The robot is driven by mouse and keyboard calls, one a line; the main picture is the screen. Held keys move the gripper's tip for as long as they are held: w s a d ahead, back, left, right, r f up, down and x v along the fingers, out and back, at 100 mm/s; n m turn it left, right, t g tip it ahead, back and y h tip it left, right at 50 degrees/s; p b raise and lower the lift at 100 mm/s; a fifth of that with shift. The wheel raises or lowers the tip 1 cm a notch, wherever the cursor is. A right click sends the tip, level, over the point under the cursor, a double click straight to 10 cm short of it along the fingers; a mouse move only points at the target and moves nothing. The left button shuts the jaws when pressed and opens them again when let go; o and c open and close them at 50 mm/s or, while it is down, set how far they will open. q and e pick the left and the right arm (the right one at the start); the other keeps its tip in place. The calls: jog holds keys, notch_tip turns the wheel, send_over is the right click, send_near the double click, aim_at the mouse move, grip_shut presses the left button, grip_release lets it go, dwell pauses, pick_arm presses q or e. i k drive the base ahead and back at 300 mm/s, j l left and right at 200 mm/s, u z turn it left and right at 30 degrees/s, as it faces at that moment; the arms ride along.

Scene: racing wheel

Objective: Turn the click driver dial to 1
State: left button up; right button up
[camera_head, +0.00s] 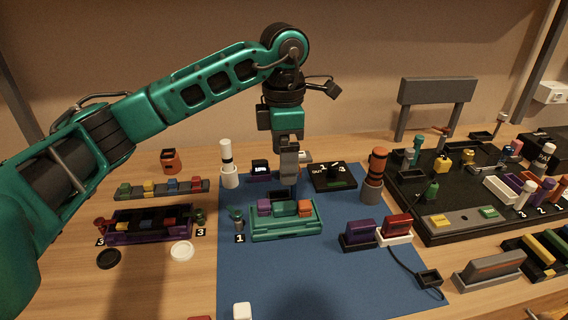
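No dial is plainly recognisable as the click driver's. An orange-and-black banded cylinder (375,170) stands upright right of the gripper. A white cylinder with dark bands (228,165) stands upright to its left. A small green knob (237,219) stands by a "1" label. My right gripper is out of view.
A blue mat (300,275) covers the middle of the wooden table, its front mostly clear. Purple and red blocks (394,226) sit at its right edge. A black board (455,235) crowded with parts fills the right. Racks (150,236) stand at left.

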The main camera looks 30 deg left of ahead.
aim_at(333, 168)
jog(key=k, duration=1)
